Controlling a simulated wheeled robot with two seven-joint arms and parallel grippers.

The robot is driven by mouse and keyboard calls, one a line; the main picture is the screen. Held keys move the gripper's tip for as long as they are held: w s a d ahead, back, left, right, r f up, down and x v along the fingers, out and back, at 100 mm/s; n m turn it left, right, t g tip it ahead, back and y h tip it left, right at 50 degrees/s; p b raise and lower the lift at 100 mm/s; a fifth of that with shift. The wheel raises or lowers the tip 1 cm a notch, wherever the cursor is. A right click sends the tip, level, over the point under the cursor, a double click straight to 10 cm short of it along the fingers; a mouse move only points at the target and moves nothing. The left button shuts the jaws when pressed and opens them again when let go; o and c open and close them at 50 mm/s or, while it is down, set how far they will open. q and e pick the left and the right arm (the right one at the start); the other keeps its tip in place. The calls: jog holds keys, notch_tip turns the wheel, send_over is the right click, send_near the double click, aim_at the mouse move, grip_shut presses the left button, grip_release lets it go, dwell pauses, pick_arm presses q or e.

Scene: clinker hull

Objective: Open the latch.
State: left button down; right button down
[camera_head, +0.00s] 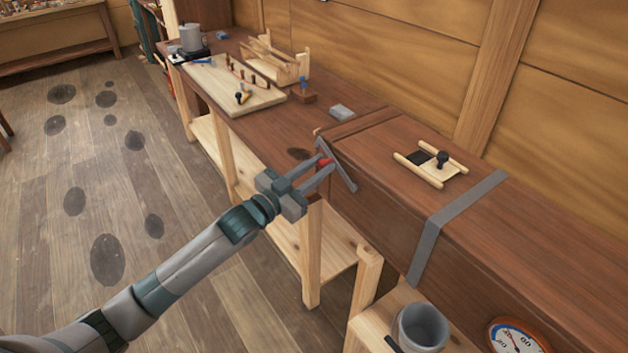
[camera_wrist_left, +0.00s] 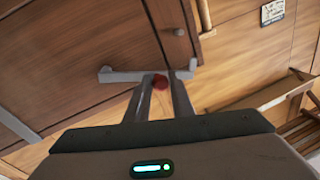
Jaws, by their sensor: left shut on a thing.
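The latch looks like a grey bar (camera_head: 346,178) with a red grip at the near end of a long dark wooden box (camera_head: 390,150). The bar also shows in the wrist view (camera_wrist_left: 122,76), lying across the box end. My left gripper (camera_head: 326,162) is at the bar, shut on the red grip (camera_wrist_left: 160,82), which shows between its fingertips in the wrist view. The fingers partly hide the grip and the bar's middle. My right gripper is out of view.
A grey cup (camera_head: 420,326) and a dial (camera_head: 514,338) are at the front right. A bench (camera_head: 215,70) with tools stands behind.

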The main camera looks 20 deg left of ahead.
aim_at(326, 164)
pick_arm(q)
jog(key=r+m, duration=0.1)
jog(key=m, duration=0.1)
jog(key=s+d+r+m, duration=0.1)
jog(key=m, duration=0.1)
jog(key=shift+d+h, duration=0.15)
jog(key=shift+h, duration=0.25)
jog(key=m, duration=0.1)
jog(key=s+d+r+m, duration=0.1)
jog(key=m, duration=0.1)
jog(key=shift+d+r+h, duration=0.1)
jog(key=shift+r+h, duration=0.05)
jog(key=shift+h, duration=0.25)
jog(key=s+d+m+g+h+b, duration=0.1)
jog(key=s+d+m+h, duration=0.2)
jog(key=m, duration=1)
jog(key=shift+s+d+g, duration=0.4)
jog(key=shift+s+d, duration=0.3)
jog(key=shift+d, duration=0.65)
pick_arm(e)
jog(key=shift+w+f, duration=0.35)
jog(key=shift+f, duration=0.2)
pick_arm(q)
jog(key=shift+r, duration=0.1)
jog(key=c, duration=1.6)
grip_release()
jog(key=shift+o, duration=0.2)
